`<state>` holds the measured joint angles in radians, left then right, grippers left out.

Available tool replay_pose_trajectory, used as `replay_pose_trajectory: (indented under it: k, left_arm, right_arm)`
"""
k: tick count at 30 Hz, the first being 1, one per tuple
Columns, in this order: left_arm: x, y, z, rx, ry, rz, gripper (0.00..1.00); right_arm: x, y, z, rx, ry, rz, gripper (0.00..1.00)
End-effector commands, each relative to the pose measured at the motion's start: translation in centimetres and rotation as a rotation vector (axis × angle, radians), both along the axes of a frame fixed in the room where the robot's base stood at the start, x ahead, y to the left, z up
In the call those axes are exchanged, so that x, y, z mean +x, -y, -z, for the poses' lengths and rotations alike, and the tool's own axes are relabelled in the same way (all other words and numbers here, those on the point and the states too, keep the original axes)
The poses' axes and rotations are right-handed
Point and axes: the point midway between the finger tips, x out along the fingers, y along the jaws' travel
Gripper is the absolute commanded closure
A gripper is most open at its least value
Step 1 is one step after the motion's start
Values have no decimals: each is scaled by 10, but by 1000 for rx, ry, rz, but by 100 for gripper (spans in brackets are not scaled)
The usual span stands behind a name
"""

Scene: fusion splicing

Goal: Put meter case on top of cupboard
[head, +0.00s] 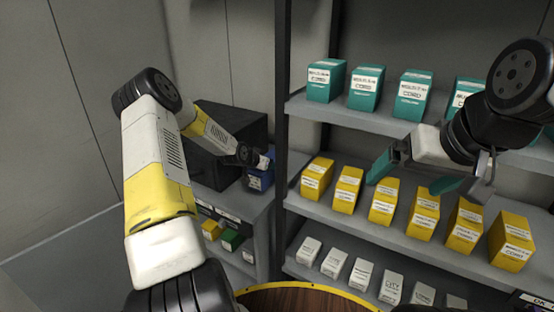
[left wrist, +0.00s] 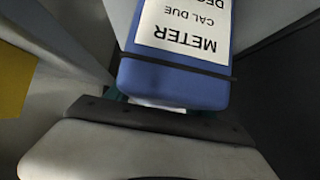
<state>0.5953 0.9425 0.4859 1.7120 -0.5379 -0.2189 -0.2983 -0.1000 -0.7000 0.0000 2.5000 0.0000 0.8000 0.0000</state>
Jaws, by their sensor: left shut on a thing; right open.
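The meter case (head: 262,181) is a blue box at the right end of the grey cupboard's top (head: 242,203), beside a large black box. The left wrist view shows the case (left wrist: 175,82) close up, with a white label reading "METER CAL DUE" upside down. My left gripper (head: 257,161) is shut on the case; its fingers are mostly hidden. I cannot tell whether the case touches the cupboard top or hangs just above it. My right gripper (head: 412,178) is open and empty, its teal fingers apart in front of the shelf rack.
The black box (head: 228,142) fills much of the cupboard top. A dark rack post (head: 281,120) stands just right of the case. The rack's shelves hold teal boxes (head: 366,88), yellow boxes (head: 348,190) and white boxes (head: 335,263). A round wooden top (head: 300,301) is at the bottom.

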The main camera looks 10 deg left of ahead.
Motion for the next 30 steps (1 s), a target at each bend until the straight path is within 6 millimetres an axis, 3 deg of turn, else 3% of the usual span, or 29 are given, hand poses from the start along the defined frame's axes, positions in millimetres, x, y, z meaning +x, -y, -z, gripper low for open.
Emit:
replay_pose_trajectory:
  k: [2,3,6,19,30]
  left_arm:
    - [1,0,2,-1,2,0,100]
    - [0,0,3,0,0,0,34]
    - [0,0,3,0,-1,0,17]
    - [-4,-3,-5,1,0,-1,17]
    - [-61,-24,-50,1,-1,-4,17]
  right_arm:
    - [0,0,0,0,0,0,0]
    - [0,0,0,0,0,0,0]
    - [0,0,0,0,0,0,0]
    - [0,0,0,0,0,0,0]
    - [0,0,0,0,0,0,0]
